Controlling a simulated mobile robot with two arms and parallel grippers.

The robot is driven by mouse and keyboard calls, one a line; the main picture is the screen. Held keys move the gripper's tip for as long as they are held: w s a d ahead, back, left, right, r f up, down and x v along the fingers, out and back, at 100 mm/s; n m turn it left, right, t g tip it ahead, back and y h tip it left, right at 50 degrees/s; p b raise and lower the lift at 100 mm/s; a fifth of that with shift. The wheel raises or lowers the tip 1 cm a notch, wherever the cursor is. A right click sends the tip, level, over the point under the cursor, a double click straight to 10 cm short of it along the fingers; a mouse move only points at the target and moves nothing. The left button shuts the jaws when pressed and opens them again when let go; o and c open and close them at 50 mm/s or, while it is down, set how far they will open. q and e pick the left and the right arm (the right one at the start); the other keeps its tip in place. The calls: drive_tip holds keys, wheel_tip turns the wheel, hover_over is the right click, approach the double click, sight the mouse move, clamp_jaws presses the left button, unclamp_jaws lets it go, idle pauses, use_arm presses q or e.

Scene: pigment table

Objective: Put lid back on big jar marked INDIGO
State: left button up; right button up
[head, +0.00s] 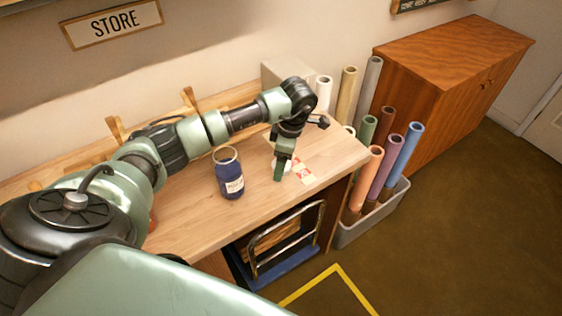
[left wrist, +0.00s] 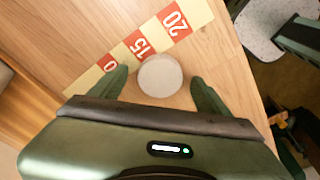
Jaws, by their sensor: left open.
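A dark blue jar (head: 230,178) with a pale label stands upright on the wooden table (head: 190,208), its tan-rimmed mouth uncovered. The label is too small to read. A pale round disc, which looks like the lid (left wrist: 160,75), lies on the table right of the jar, beside a measuring strip (left wrist: 140,46) with red number blocks. My left gripper (head: 281,173) points down over the disc. In the left wrist view its open fingers stand on either side of the disc, with gaps showing. In the head view the gripper partly hides the disc. My right gripper is not in view.
A pale box (head: 290,69) stands at the table's back right. A grey bin (head: 369,218) of coloured rolls stands off the table's right end, near a wooden cabinet (head: 440,75). A blue trolley (head: 285,258) sits under the table.

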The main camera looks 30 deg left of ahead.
use_arm(q)
drive_tip(key=shift+f, duration=0.1)
drive_tip(key=c, duration=1.4)
drive_tip(key=shift+r, duration=0.6)
wheel_tip(320, 180, up, 19)
drive_tip(key=shift+f+b, duration=0.1)
drive_tip(key=shift+b, duration=0.9)
